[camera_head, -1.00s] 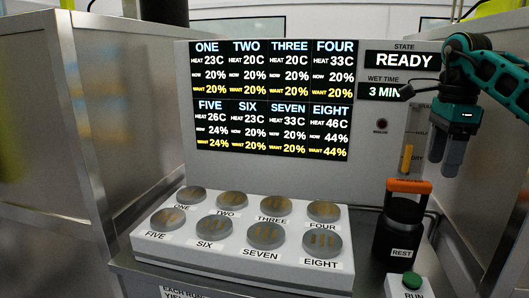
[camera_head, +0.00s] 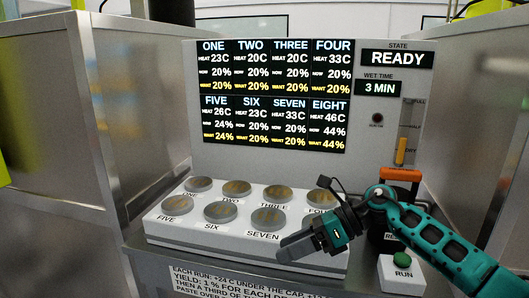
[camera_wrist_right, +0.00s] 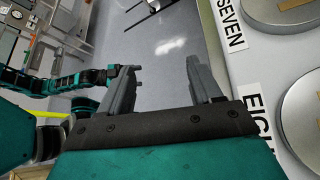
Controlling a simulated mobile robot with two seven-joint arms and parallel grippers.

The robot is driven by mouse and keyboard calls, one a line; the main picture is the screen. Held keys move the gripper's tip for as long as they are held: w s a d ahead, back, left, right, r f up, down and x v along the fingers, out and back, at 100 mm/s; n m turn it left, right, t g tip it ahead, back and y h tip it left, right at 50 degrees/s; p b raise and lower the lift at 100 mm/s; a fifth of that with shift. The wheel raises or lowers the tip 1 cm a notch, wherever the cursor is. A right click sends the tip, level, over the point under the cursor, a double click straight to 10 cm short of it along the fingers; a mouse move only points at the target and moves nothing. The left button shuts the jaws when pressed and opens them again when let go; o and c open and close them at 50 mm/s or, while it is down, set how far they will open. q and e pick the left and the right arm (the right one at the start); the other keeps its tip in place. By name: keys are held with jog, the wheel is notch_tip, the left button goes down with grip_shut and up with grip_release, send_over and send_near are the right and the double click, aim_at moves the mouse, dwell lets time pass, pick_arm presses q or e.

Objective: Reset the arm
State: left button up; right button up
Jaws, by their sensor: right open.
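My right arm reaches in from the lower right in the head view. Its gripper (camera_head: 296,242) is over the front right part of the white block of round pads (camera_head: 190,238), low over pad EIGHT, which it hides. In the right wrist view the two grey fingers (camera_wrist_right: 160,78) stand apart with nothing between them. Labels SEVEN and EIGHT (camera_wrist_right: 262,105) show to their right.
The display panel (camera_head: 275,95) stands behind the block and reads READY. The orange-handled dark REST piece (camera_head: 401,176) is partly behind my right arm. The green RUN button (camera_head: 402,258) is just below the arm. Metal walls (camera_head: 145,105) flank the bench.

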jog(key=s+a+f+m+t+y, duration=0.1)
jog(key=s+a+m+t+y, duration=0.3)
jog(key=a+m+y, duration=0.3)
jog(key=s+d+f+n+t+h, duration=0.3)
jog(key=s+d+f+n+h, duration=0.5)
jog(key=f+n, duration=0.4)
jog(key=s+d+f+n+t+h, duration=0.4)
jog(key=s+d+f+n+h, duration=0.5)
jog(key=n, duration=1.1)
notch_tip(320, 180, down, 3)
jog(key=shift+s+d+f+t, duration=0.15)
jog(key=shift+s+d+t, duration=0.15)
jog(key=shift+s+d, duration=0.75)
jog(key=shift+w, duration=0.1)
